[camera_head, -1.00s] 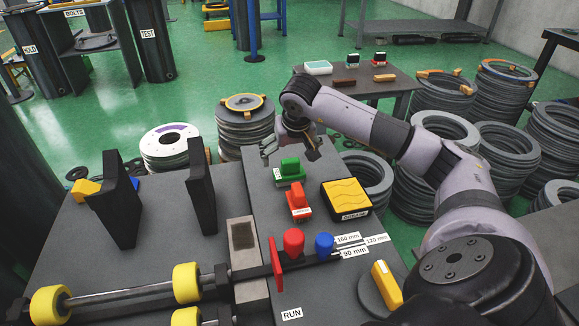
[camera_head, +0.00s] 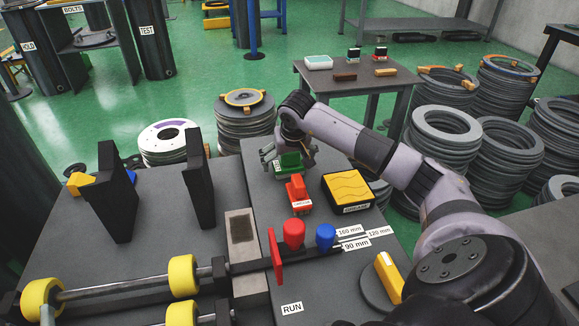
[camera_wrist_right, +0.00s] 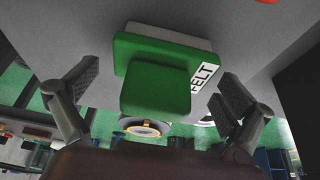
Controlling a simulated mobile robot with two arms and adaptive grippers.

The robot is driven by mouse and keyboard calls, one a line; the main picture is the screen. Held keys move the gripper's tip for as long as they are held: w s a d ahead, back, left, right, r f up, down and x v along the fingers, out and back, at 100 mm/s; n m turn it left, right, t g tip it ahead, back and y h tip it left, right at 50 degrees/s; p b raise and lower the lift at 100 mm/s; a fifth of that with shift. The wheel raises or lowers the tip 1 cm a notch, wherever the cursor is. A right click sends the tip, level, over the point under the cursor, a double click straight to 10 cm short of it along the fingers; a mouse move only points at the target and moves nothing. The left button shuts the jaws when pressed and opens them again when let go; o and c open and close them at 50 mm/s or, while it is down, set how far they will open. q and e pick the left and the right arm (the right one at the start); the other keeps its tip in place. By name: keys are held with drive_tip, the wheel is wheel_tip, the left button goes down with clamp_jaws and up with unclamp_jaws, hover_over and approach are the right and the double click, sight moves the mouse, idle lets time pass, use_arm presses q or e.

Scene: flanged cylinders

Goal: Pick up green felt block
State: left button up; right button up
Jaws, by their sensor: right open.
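The green felt block (camera_head: 289,164) stands on the dark bench top, behind the red block. In the right wrist view the green felt block (camera_wrist_right: 160,75) shows a "FELT" label and a pale base layer. My right gripper (camera_head: 285,168) is open at the green block in the head view. In the right wrist view its two fingers (camera_wrist_right: 155,98) are spread on either side of the block, with gaps between the pads and the block. My left gripper is not in view.
A red block (camera_head: 299,194) stands just in front of the green block. A yellow-topped box (camera_head: 346,191) is to its right. Red and blue knobs (camera_head: 325,236) and black upright plates (camera_head: 199,184) stand on the bench. Bare bench top lies left of the green block.

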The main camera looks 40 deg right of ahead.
drive_tip(key=shift+w+f, duration=0.15)
drive_tip(key=shift+f, duration=0.15)
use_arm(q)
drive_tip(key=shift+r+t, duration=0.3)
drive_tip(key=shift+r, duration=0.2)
use_arm(e)
drive_tip(key=shift+c, duration=0.3)
drive_tip(key=shift+d, duration=0.1)
drive_tip(key=c, duration=1.3)
drive_tip(key=shift+r, duration=0.25)
